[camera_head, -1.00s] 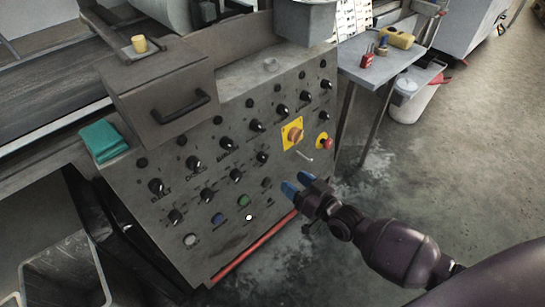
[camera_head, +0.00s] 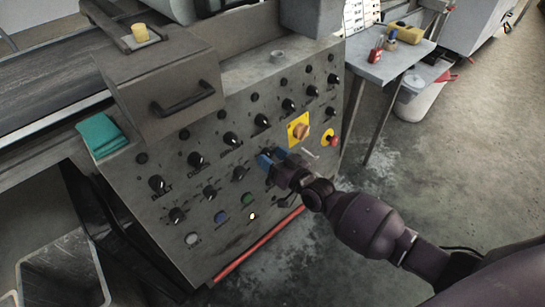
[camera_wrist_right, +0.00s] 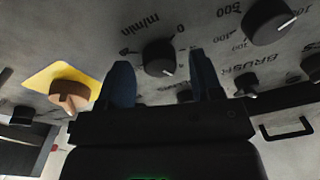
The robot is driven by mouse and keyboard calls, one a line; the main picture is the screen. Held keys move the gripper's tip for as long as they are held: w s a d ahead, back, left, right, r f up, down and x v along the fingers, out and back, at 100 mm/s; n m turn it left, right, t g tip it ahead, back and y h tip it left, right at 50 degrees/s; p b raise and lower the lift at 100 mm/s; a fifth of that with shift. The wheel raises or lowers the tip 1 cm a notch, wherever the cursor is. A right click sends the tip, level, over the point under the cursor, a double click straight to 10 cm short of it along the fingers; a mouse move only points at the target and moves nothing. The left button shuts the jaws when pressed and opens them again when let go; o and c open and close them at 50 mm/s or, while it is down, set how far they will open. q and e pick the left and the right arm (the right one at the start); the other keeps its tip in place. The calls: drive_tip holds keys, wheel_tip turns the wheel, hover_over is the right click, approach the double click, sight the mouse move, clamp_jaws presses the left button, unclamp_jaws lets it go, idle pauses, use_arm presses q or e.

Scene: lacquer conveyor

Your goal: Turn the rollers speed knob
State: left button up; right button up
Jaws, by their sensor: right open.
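The sloped grey control panel (camera_head: 232,180) carries several black knobs with white pointer marks. My right gripper (camera_head: 272,157) is open, its blue fingertips close to the panel at a knob in the lower knob row, left of and below the yellow-plated switch. In the right wrist view, a black knob (camera_wrist_right: 159,57) with a "0" and "m/min" scale shows between the open fingers (camera_wrist_right: 160,62). I cannot tell whether the fingers touch it. No label reading "rollers" is legible. My left gripper is not in view.
An orange rotary switch on a yellow plate (camera_head: 298,130) and a red button (camera_head: 333,141) sit right of the gripper. A handled box (camera_head: 160,85) juts out above the panel.

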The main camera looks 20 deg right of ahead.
drive_tip(key=c, duration=0.9)
drive_tip(key=shift+n, duration=0.3)
